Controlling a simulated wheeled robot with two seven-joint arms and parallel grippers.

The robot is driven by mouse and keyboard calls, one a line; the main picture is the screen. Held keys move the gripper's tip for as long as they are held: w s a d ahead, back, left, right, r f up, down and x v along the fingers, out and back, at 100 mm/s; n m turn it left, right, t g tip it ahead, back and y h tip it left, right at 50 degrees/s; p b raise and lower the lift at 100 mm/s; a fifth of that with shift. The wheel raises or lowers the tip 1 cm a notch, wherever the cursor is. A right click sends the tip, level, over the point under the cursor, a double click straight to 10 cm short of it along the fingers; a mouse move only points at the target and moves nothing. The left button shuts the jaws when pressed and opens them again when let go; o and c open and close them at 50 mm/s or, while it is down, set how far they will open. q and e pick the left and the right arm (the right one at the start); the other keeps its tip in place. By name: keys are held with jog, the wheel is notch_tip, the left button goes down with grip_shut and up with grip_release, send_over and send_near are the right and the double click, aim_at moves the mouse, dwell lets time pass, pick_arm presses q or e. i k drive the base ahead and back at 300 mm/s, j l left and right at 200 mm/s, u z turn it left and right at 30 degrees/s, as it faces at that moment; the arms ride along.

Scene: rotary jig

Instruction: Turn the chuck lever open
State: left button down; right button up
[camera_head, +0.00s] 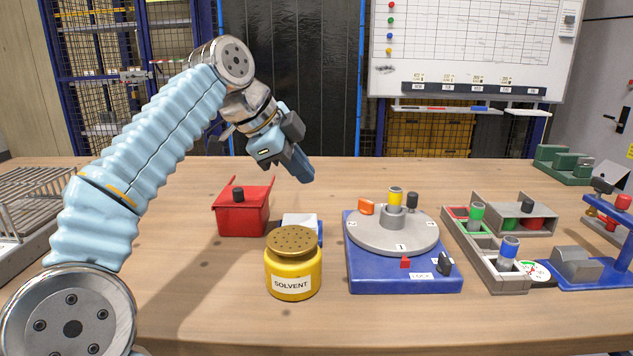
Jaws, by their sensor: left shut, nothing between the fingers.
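The rotary jig has a blue base (400,284) and a round grey turntable (375,240) with number labels; the 1 faces the front. A grey chuck (394,217) on the turntable holds a yellow-topped peg (395,196). An orange block (366,207) and a dark knob (412,200) sit beside the chuck; I cannot tell which is the chuck lever. A small black lever (444,263) stands by the LOCK label. My left gripper (304,174) is shut and empty, in the air left of the jig and behind it. My right gripper is not in view.
A yellow SOLVENT can (292,272) and a red box (241,211) stand left of the jig, with a white-and-blue block (301,226) between them. A grey tray (488,255) with colored pegs is close on the right. The table behind the jig is clear.

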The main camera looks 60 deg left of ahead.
aim_at(366, 207)
jog(key=k+l, duration=0.15)
jog(key=l, duration=0.25)
jog(key=k+l, duration=0.15)
jog(key=l, duration=0.2)
jog(key=k+l, duration=0.15)
jog(key=l, duration=0.25)
jog(key=k+l, duration=0.1)
jog(key=l, duration=0.3)
jog(key=k+l, duration=0.15)
jog(key=l, duration=0.25)
